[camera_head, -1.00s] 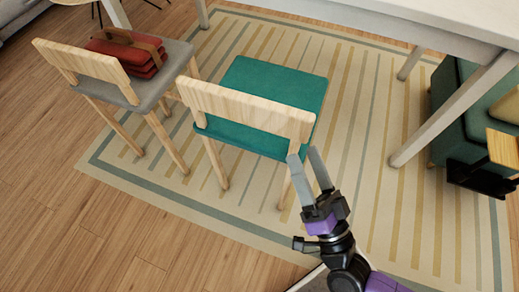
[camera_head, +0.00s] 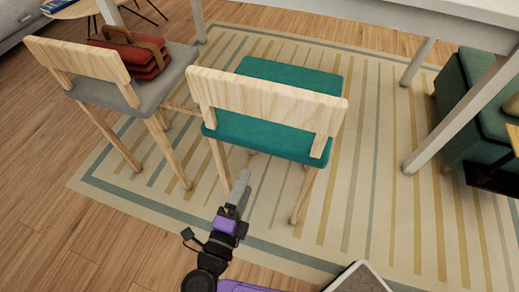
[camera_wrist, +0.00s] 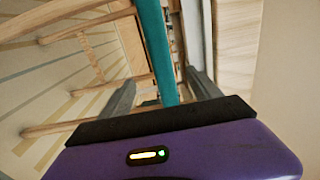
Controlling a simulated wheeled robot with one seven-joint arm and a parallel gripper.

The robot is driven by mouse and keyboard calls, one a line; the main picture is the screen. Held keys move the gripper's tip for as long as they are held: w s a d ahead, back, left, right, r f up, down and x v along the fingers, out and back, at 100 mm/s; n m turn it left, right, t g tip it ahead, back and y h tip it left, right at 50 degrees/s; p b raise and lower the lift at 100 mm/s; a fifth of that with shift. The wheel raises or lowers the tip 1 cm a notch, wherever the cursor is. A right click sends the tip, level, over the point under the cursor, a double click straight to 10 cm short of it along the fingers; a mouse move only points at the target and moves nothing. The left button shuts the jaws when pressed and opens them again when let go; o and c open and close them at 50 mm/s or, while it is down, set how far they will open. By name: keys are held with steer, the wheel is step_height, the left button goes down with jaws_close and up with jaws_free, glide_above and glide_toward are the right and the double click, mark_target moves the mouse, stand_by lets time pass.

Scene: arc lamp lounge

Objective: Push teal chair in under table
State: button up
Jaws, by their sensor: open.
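The teal chair (camera_head: 280,76) has a teal seat and a pale wooden backrest. It stands upright on the striped rug with its backrest toward me. Its seat lies on my side of the white table (camera_head: 440,15), whose near edge passes behind it. My gripper (camera_head: 243,178) is low behind the chair, below the backrest and near the left rear leg. In the wrist view, the open fingers (camera_wrist: 163,92) have the teal seat's edge (camera_wrist: 158,50) showing between them in the picture. I cannot tell whether they touch the seat.
A grey chair (camera_head: 165,80) stands close on the left with a red bag (camera_head: 128,52) on it. A white table leg (camera_head: 465,112) stands to the right. A green upholstered seat (camera_head: 478,100) is at the far right. Rug (camera_head: 375,180) is bare right of the teal chair.

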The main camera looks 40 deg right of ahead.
mark_target(260, 150)
steer(key=x, duration=1.3)
steer(key=shift+w+d, duration=0.25)
steer(key=shift+d, duration=0.05)
steer(key=shift+c, duration=0.4)
jaws_close()
